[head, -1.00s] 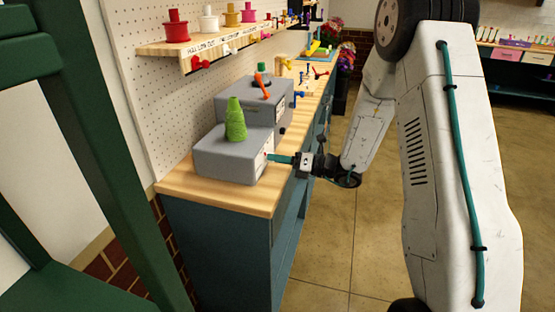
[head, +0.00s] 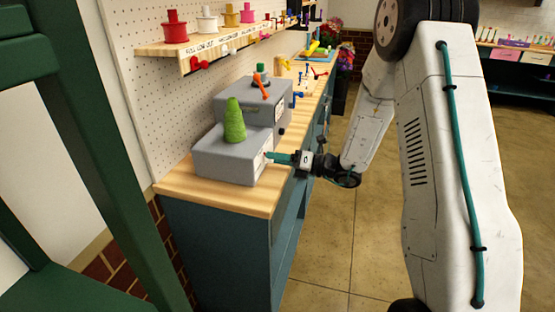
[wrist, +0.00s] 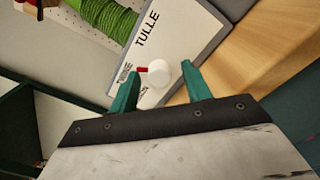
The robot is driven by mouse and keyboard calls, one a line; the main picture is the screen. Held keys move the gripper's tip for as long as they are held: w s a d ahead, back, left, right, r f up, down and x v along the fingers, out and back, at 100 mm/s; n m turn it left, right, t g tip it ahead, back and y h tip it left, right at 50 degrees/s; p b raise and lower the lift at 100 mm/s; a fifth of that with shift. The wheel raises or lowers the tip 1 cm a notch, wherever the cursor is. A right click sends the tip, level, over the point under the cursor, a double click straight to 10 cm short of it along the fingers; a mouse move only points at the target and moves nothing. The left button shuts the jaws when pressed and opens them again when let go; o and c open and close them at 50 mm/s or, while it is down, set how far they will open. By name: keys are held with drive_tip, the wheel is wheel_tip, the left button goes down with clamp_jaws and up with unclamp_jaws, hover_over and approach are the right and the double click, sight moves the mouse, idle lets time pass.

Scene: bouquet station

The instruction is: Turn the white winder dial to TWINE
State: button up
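The white winder dial (wrist: 158,72) sits on the winder's pale front panel in the wrist view, with a red pointer (wrist: 142,69) on its left side. The pointer points toward a small label (wrist: 124,72) too blurred to read. The word TULLE (wrist: 147,30) is printed above the dial. My gripper (wrist: 161,67) is open, its teal fingers on either side of the dial, with a gap at the right finger. The left fingertip is close to the pointer; contact is unclear. In the head view my gripper (head: 267,157) is at the front of the grey winder box (head: 222,160).
A green twine cone (head: 234,122) stands on the winder. A second grey box (head: 250,100) with an orange lever (head: 261,85) is behind it. A shelf of spools (head: 205,45) hangs above on the pegboard. The bench's wooden edge (head: 240,202) is bare in front.

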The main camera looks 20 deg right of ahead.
drive_tip(key=v, duration=0.7)
drive_tip(key=shift+s+d, duration=0.2)
drive_tip(key=shift+d, duration=0.05)
idle(0.4)
